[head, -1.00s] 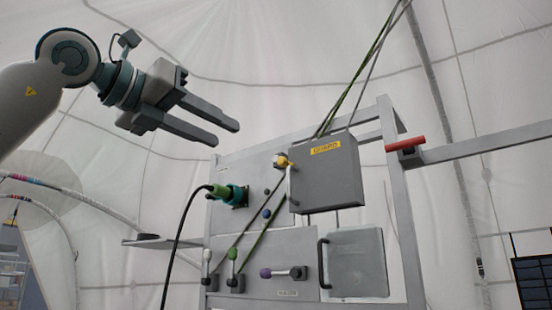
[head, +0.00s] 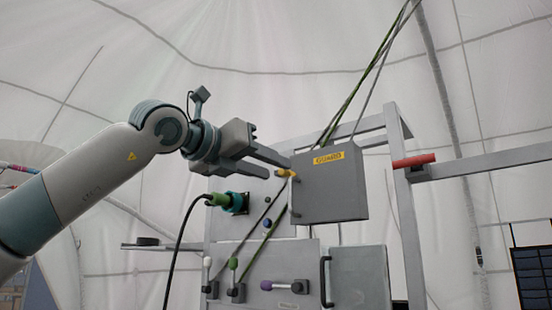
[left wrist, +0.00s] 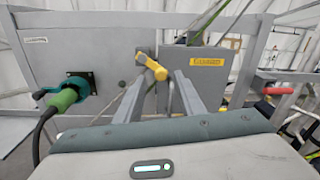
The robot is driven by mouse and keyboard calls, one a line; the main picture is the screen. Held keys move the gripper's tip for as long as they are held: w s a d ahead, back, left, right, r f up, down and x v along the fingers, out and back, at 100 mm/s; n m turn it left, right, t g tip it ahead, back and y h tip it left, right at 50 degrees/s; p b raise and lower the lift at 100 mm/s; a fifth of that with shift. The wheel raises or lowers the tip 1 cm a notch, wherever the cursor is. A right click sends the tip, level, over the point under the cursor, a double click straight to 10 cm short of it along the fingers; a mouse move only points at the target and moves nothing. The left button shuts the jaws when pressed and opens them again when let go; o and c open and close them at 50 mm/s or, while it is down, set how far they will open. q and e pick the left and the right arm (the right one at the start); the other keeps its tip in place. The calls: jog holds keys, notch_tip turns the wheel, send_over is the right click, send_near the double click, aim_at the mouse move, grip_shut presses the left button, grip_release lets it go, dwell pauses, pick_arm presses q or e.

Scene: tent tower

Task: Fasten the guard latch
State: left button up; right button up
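The grey guard box (head: 330,190) with a yellow GUARD label hangs on the panel frame. It also shows in the left wrist view (left wrist: 195,72). The yellow guard latch (head: 287,173) sits at the box's upper left edge; in the left wrist view the latch (left wrist: 152,67) is tilted, just beyond the fingertips. My left gripper (head: 278,167) is open, its two fingers apart and pointing at the latch. I cannot tell whether a fingertip touches it. My right gripper is not in view.
A green plug with a black cable (head: 215,200) is in a teal socket left of the latch. White, green and purple levers (head: 280,285) are lower on the panel. Dark and green ropes cross in front. A red handle (head: 414,160) is on the right rail.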

pick_arm(q)
jog(key=shift+p+x, duration=0.45)
jog(key=shift+x, duration=0.85)
grip_shut()
